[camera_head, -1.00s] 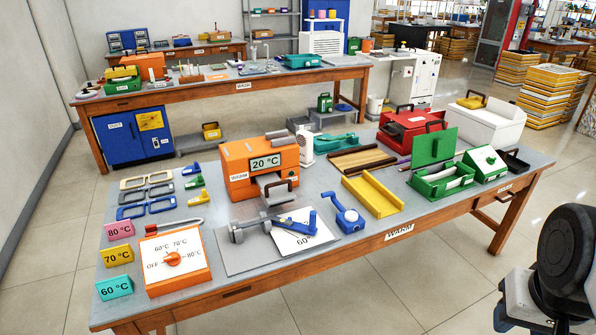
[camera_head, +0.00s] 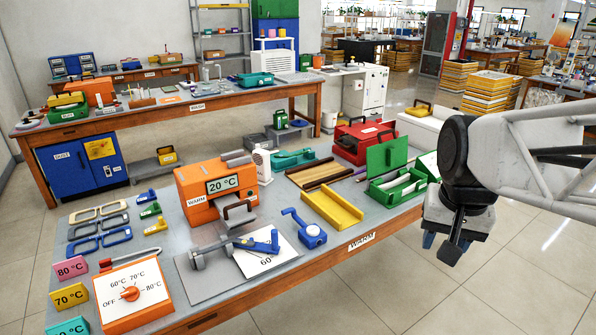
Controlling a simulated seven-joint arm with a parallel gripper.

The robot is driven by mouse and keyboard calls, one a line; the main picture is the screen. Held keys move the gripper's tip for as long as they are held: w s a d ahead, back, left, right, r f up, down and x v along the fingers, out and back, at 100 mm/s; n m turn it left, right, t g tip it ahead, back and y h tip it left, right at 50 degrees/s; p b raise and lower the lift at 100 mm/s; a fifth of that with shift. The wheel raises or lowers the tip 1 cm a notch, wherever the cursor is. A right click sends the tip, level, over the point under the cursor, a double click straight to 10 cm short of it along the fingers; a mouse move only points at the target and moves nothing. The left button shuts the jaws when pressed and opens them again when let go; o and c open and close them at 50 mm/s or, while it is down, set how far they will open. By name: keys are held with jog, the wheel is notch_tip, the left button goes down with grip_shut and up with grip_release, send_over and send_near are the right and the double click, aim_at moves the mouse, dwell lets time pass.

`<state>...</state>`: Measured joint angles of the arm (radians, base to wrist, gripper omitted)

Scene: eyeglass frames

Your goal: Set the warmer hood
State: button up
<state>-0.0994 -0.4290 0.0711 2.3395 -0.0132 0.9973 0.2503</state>
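The orange warmer (camera_head: 197,212) stands on the front table, marked WARM, and its display (camera_head: 222,185) reads 20 °C. A dark-handled grey part (camera_head: 238,216) is at its front. An orange-edged dial box (camera_head: 131,293) at the front left has OFF, 60°C, 70°C and 80°C around an orange knob; I cannot tell its exact setting. A white card (camera_head: 266,257) reading 60° lies under a blue-and-grey tool (camera_head: 258,243). My gripper (camera_head: 446,243) hangs beyond the table's right front edge, far from the warmer. Its blue fingertips look apart, with nothing visible between them.
Temperature blocks for 80 °C (camera_head: 71,269), 70 °C (camera_head: 70,296) and 60 °C (camera_head: 70,328) line the left edge. Eyeglass frames (camera_head: 99,228) lie behind. A yellow tray (camera_head: 332,209), green box (camera_head: 388,170) and red case (camera_head: 362,140) stand to the right.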

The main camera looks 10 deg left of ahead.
jog(key=w+a+m+g, duration=0.2)
jog(key=w+a+m, duration=0.2)
jog(key=w+a, duration=2.1)
jog(key=w+a+f+m, duration=0.1)
jog(key=w+a+f, duration=0.3)
jog(key=a, duration=0.6)
jog(key=w+a+f+m+g+h, duration=0.1)
jog(key=w+a+f, duration=0.4)
jog(key=a+f, duration=0.3)
jog(key=w+a+f+m, duration=0.1)
jog(key=w+a+f, duration=0.3)
jog(key=a, duration=0.9)
notch_tip(320, 180, down, 2)
jog(key=shift+w+h, duration=0.3)
jog(key=shift+w, duration=0.05)
jog(key=shift+d+f, duration=0.1)
jog(key=shift+s+d+f, duration=0.2)
jog(key=shift+f, duration=1.05)
jog(key=shift+s+d+f, duration=0.15)
jog(key=shift+f, duration=1.1)
jog(key=shift+s+d+f, duration=0.2)
jog(key=shift+f, duration=1.05)
